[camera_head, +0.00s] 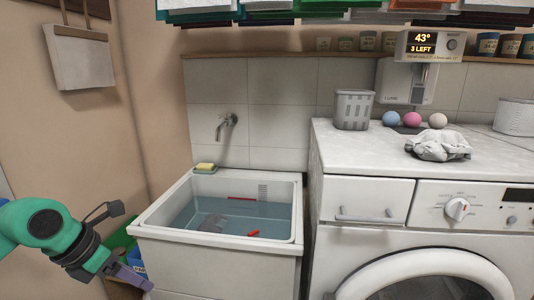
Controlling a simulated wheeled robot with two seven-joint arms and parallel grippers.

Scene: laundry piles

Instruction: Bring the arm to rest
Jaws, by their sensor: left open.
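My left arm comes in from the left edge, green with dark joints. My left gripper (132,276) is low at the left, beside the front left corner of the white sink. Its jaws are open and no item shows in them. My right gripper is not in view.
The sink (160,232) holds water with red items and a greyish shape in it. A washing machine (400,240) stands at right, with a crumpled white cloth (438,145), three balls and a grey basket (353,109) on top. Clothes hang overhead. A green-blue container (122,243) stands behind my left gripper.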

